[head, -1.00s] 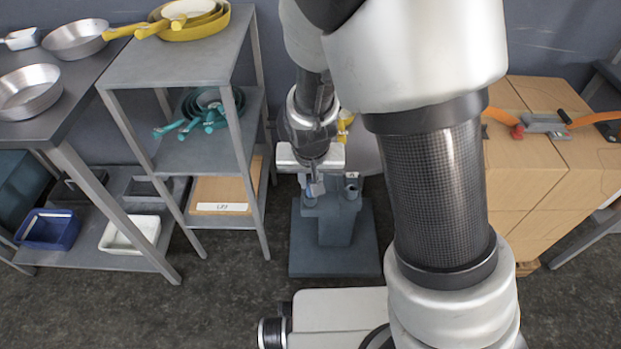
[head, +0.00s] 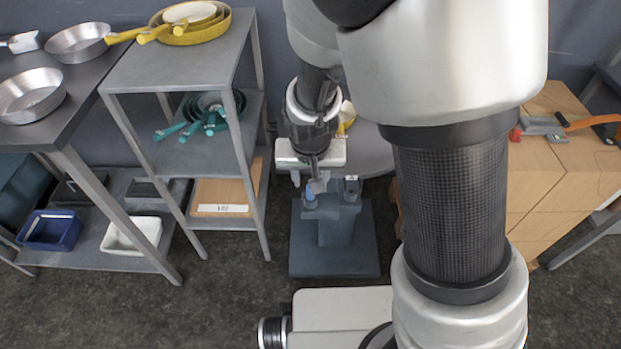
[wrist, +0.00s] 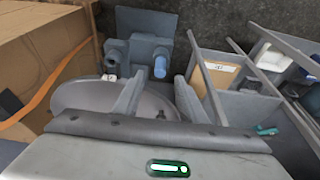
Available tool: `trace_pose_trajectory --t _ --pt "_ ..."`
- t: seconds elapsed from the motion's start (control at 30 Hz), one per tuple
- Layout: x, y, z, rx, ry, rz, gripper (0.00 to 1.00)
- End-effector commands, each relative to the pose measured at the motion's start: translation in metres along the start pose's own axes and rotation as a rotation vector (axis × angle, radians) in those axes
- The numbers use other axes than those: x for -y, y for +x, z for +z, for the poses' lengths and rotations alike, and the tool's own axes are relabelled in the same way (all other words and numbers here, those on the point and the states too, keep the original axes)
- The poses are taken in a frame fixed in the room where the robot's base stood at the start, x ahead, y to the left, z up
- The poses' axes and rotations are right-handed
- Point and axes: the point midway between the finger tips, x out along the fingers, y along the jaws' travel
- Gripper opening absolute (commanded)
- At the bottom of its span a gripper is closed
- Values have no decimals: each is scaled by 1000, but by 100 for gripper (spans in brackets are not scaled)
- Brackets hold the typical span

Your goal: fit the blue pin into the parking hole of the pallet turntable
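The blue pin (head: 310,193) stands upright in the left post of the grey pedestal (head: 335,255) in the head view. It also shows in the wrist view (wrist: 160,67), seated in the right-hand socket, with its blue top exposed. My gripper (head: 318,184) is just above the pin in the head view. In the wrist view my gripper (wrist: 158,97) has its two fingers spread apart, with nothing between them, short of the pin. The round grey turntable (head: 372,158) is behind the pedestal, partly hidden by my arm. How deep the pin sits cannot be told.
A second post (head: 351,187) stands right of the pin. A grey shelf (head: 190,55) with pans is at left, beside a table with metal pans (head: 30,95). A wooden cabinet (head: 540,180) is at right. Floor around the pedestal is clear.

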Motion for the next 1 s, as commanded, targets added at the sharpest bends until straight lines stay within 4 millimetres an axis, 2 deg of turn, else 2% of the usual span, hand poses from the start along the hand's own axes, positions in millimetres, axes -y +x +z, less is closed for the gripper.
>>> trace_pose_trajectory --t 0.03,0.2,0.4,0.5,0.7,1.0 --pt "2 -20 -2 -3 -2 -3 38" --pt "1 -63 -2 -2 -2 -4 38" --pt "2 -107 -2 -2 -2 -4 38" --pt "1 -121 -1 -1 -1 -3 38" --pt "0 -136 0 1 1 0 38" --pt "-1 -138 0 0 3 -2 38"
